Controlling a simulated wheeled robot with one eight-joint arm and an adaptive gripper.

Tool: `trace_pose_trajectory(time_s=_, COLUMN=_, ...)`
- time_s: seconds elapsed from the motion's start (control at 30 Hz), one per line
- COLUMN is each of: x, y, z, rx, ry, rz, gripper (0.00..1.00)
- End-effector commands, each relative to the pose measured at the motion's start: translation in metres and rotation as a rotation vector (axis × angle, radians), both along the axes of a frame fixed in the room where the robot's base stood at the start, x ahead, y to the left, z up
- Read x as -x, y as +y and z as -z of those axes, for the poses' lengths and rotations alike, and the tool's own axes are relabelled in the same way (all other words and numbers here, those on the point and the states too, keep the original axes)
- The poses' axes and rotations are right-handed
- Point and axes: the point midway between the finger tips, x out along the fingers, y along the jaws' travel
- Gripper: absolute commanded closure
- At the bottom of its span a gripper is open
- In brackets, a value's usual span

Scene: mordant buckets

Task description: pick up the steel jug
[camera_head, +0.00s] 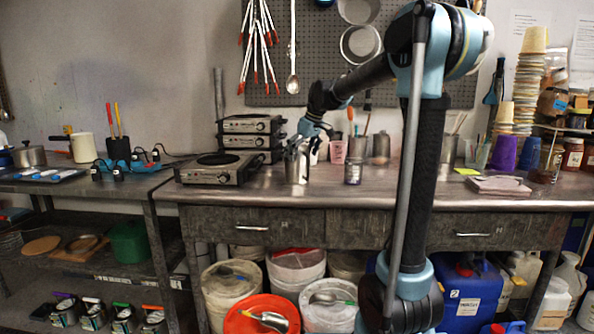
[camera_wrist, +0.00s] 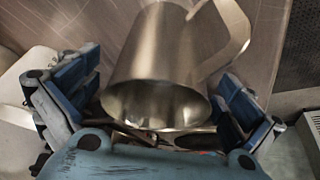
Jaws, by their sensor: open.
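The steel jug (camera_head: 296,167) stands on the dark workbench, left of centre in the head view. In the wrist view the jug (camera_wrist: 170,55) is close, its open mouth towards me and its handle at the upper right. My gripper (camera_head: 302,143) is at the top of the jug, reaching from the right. In the wrist view my gripper (camera_wrist: 155,108) is open, with one blue-padded finger on each side of the jug's mouth. I cannot tell whether either finger touches it.
A hot plate (camera_head: 220,167) stands left of the jug, with stacked units (camera_head: 252,125) behind. A small dark jar (camera_head: 353,171) and a pink cup (camera_head: 338,151) are to the right. The bench front (camera_head: 300,200) is mostly clear. Buckets stand below.

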Motion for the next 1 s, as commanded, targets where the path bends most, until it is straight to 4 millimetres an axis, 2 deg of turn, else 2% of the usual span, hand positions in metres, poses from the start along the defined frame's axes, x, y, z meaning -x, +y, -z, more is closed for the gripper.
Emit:
trace_pose_trajectory(time_s=0.23, x=-0.008, y=0.010, z=0.029, rx=0.000, ry=0.000, rz=0.000, gripper=0.00)
trace_pose_trajectory(time_s=0.57, x=-0.009, y=0.011, z=0.034, rx=0.000, ry=0.000, rz=0.000, gripper=0.00)
trace_pose_trajectory(time_s=0.87, x=-0.009, y=0.011, z=0.034, rx=0.000, ry=0.000, rz=0.000, gripper=0.68)
trace_pose_trajectory(time_s=1.0, x=-0.009, y=0.011, z=0.034, rx=0.000, ry=0.000, rz=0.000, gripper=0.68)
